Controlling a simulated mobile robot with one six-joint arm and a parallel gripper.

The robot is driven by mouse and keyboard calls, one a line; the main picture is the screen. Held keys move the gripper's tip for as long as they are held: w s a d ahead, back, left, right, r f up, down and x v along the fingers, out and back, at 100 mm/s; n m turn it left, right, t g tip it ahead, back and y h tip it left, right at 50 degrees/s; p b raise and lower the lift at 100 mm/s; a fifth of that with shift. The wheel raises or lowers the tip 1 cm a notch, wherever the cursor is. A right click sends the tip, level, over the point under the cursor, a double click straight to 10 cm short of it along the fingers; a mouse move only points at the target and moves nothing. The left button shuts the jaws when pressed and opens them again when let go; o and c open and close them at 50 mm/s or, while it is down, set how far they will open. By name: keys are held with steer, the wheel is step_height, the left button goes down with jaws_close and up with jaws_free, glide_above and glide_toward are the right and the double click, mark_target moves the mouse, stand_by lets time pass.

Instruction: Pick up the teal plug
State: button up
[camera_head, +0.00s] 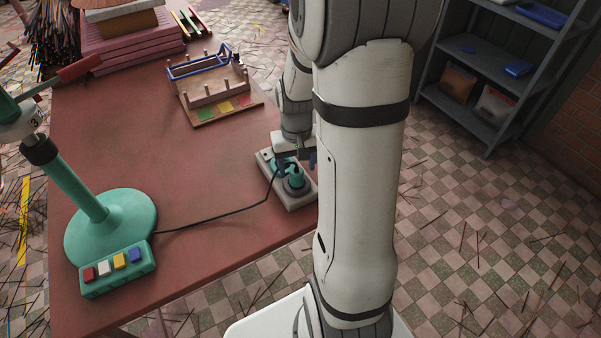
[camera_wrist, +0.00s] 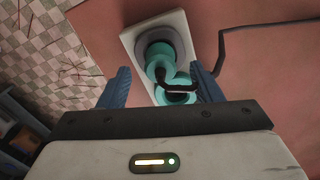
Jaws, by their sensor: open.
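The teal plug (camera_wrist: 176,96) with its black cable (camera_wrist: 265,25) is at a pale socket block (camera_wrist: 127,40) on the table's right edge; in the head view the block (camera_head: 302,201) is partly hidden by my arm. A second teal round piece (camera_wrist: 157,50) with a grey ring sits on the same block. My gripper (camera_wrist: 163,76) is open, its blue fingers on either side of the teal parts. In the head view, my gripper (camera_head: 296,163) is low over the block. Whether the fingers touch the plug, and whether it is fully seated, I cannot tell.
The cable runs left to a teal stand (camera_head: 112,228) with a button box (camera_head: 118,270) on the red table (camera_head: 170,130). A wooden rack (camera_head: 212,88) stands behind. A grey shelf (camera_head: 480,65) is at the right. The table middle is clear.

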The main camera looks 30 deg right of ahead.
mark_target(297, 172)
steer(key=shift+w+f+p, duration=0.1)
steer(key=shift+f+p, duration=0.2)
steer(key=shift+f, duration=1.95)
steer(key=shift+c, duration=0.5)
steer(key=c, duration=1)
